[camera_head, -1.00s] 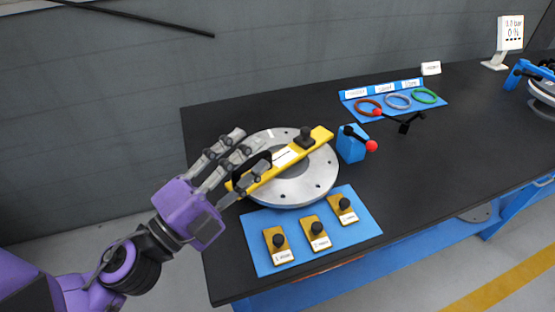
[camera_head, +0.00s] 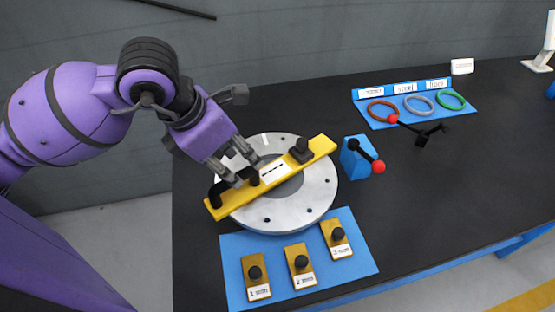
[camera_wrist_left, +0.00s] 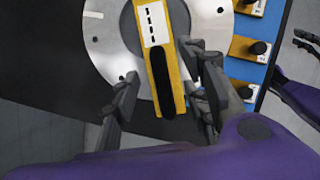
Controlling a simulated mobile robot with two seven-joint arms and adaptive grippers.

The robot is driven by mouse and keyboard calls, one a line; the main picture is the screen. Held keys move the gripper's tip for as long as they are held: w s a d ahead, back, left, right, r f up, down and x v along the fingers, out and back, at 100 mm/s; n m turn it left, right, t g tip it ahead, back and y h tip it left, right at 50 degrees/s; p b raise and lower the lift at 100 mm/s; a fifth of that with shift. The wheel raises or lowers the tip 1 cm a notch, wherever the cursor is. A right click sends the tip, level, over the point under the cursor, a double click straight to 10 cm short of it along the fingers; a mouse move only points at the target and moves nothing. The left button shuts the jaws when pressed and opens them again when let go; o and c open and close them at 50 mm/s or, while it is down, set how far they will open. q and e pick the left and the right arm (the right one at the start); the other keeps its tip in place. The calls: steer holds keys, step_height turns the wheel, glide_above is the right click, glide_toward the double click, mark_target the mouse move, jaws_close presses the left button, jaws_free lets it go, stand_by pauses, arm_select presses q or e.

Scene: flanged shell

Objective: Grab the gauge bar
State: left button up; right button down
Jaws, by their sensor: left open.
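Grey fingers and a purple part show at the wrist view's right edge, perhaps my right gripper, cut off there.
A blue mat (camera_head: 235,245) with three small knobbed yellow blocks lies in front of the flange. A blue block (camera_head: 355,158) with a red-tipped lever stands right of it. Coloured rings lie on another blue mat (camera_head: 378,123) farther back. The black table is clear at right.

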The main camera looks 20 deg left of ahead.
mark_target(245, 170)
arm_select(q)
steer(key=x, duration=0.2)
steer(key=shift+f, duration=0.35)
steer(key=shift+x, duration=2.4)
steer(key=shift+a, duration=0.15)
jaws_close()
arm_select(e)
steer(key=s, duration=0.1)
steer(key=s+f, duration=0.1)
steer(key=shift+s+d+g, duration=0.15)
steer(key=shift+s+g, duration=0.15)
steer(key=shift+s, duration=0.1)
arm_select(q)
steer(key=shift+w+r, duration=0.1)
